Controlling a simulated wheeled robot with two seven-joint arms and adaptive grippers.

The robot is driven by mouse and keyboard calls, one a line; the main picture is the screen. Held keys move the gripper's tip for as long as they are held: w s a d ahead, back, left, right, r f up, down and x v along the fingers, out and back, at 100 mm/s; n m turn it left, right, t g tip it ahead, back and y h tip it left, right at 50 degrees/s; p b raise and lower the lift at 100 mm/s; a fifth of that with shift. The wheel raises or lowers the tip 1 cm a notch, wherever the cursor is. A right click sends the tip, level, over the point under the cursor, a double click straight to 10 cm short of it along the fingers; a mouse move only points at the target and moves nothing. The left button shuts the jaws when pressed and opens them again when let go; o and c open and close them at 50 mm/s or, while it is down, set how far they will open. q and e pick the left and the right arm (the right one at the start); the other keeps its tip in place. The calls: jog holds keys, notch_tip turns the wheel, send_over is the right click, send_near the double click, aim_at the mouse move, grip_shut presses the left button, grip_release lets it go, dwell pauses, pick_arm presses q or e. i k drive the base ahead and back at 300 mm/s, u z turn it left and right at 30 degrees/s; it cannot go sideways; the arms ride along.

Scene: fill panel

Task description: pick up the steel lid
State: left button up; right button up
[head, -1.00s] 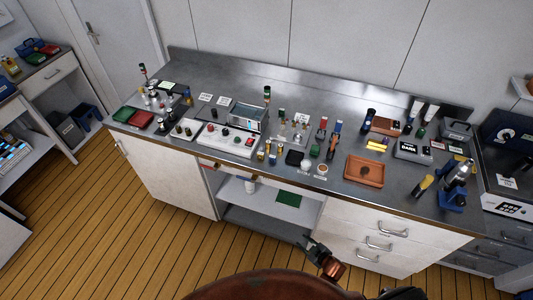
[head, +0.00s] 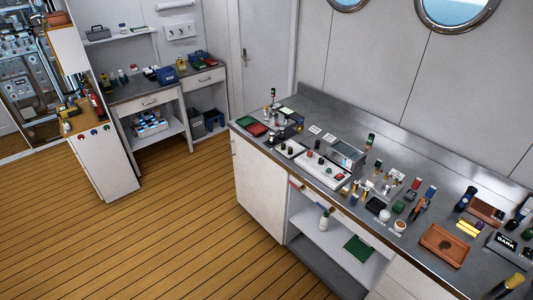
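I cannot make out with certainty which item is the steel lid. A grey, steel-looking box-like part (head: 347,156) stands at the back right end of a white panel (head: 318,171) with knobs on the steel workbench. A small round dark piece with a pale label (head: 377,204) and a small white round pot (head: 400,226) sit nearer the bench's front edge. Neither of my grippers shows in this view.
The steel workbench (head: 300,97) holds many small items, including an orange-brown tray (head: 444,246). Below is an open shelf (head: 335,238) with a white bottle (head: 324,219) and a green sheet (head: 358,250). The wooden floor (head: 190,220) at left is clear.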

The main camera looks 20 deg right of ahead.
aim_at(316, 145)
jog(key=u, duration=0.4)
jog(key=k, duration=0.6)
jog(key=u, duration=0.9)
jog(key=i, duration=1.55)
jog(key=z, duration=1.05)
jog(key=i, duration=0.95)
jog(key=z, duration=0.95)
